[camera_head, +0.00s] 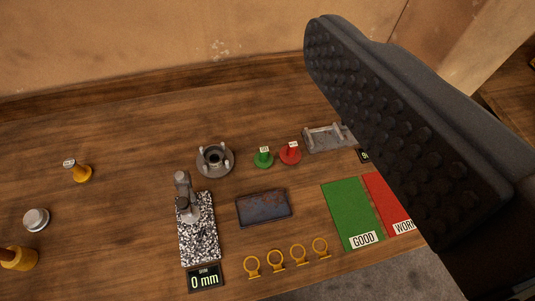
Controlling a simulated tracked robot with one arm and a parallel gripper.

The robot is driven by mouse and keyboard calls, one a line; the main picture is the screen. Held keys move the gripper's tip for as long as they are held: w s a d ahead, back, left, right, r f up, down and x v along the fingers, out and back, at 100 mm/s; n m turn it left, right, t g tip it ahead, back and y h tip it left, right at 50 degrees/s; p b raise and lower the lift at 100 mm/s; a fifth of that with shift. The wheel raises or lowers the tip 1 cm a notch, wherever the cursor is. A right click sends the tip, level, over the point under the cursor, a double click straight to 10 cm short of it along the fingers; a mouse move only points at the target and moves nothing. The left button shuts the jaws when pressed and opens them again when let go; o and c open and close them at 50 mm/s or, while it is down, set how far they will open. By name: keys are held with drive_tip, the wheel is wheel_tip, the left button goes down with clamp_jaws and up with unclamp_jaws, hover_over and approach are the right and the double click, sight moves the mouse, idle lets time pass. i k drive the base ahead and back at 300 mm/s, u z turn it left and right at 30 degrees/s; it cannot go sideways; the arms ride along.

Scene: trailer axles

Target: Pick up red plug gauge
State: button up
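The red plug gauge (290,154) stands upright on the wooden table, a round red base with a red handle and a small white label on top. A similar green plug gauge (263,158) stands just left of it. One large dark finger of my gripper (395,120) fills the upper right of the view. Its studded inner pad is bare and faces left. The other finger is out of view, and nothing is held. The finger appears right of the red gauge, apart from it, and covers part of the table's right side.
A grey metal fixture (328,138) lies right of the red gauge, and a round metal hub (214,159) is to the left. Nearer are a dial stand (199,235), a dark tray (264,208), yellow rings (275,257), a green GOOD mat (351,212) and a red mat (384,201).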

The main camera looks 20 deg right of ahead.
sight(290, 155)
drive_tip(key=u, duration=1.7)
drive_tip(key=k, duration=0.95)
drive_tip(key=z, duration=1.75)
drive_tip(key=i, duration=1)
drive_tip(key=u, duration=0.05)
